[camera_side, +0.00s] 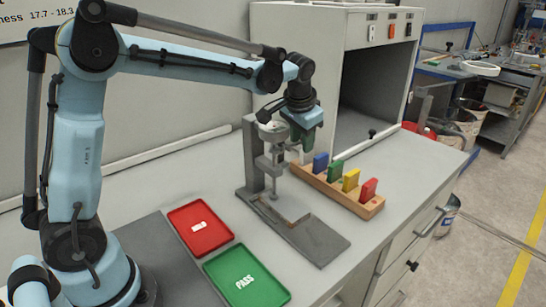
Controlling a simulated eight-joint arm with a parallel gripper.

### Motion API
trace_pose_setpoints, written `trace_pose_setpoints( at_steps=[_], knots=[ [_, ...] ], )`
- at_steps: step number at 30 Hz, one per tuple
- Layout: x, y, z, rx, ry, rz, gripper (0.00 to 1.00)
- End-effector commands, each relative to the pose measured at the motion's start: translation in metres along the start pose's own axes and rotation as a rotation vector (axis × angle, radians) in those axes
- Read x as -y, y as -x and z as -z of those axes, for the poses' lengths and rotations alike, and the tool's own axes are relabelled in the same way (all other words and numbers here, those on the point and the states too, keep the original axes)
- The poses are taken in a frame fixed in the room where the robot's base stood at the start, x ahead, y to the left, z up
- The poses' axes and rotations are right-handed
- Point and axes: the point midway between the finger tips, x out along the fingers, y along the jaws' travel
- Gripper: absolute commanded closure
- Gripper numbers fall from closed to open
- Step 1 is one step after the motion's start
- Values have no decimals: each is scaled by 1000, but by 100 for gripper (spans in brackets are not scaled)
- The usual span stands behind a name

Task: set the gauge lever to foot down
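The grey gauge (254,158) stands upright on a dark grey base plate (318,241) in the middle of the bench. Its foot (271,194) hangs low over the plate; whether it touches cannot be told. My gripper (304,136) points down just right of the gauge head, at the height of its upper part. The gauge lever is small and partly hidden near my gripper, so its position and any contact with the fingers cannot be told. The finger opening is not clear from this angle.
A wooden rack (333,190) with blue, green, yellow and red blocks stands right of the gauge. A red tray (187,237) and a green PASS tray (268,290) lie in front at left. A grey cabinet (300,60) with an open front stands behind.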

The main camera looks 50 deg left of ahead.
Motion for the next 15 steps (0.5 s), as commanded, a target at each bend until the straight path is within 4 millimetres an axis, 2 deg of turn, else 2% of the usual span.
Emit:
trace_pose_setpoints(
  at_steps=[1,3,11,15],
  knots=[
    [0,0,0,0,0,1,56],
    [0,0,0,1,0,1,47],
    [1,0,0,2,0,3,47],
    [1,8,0,2,0,3,47]
  ],
)
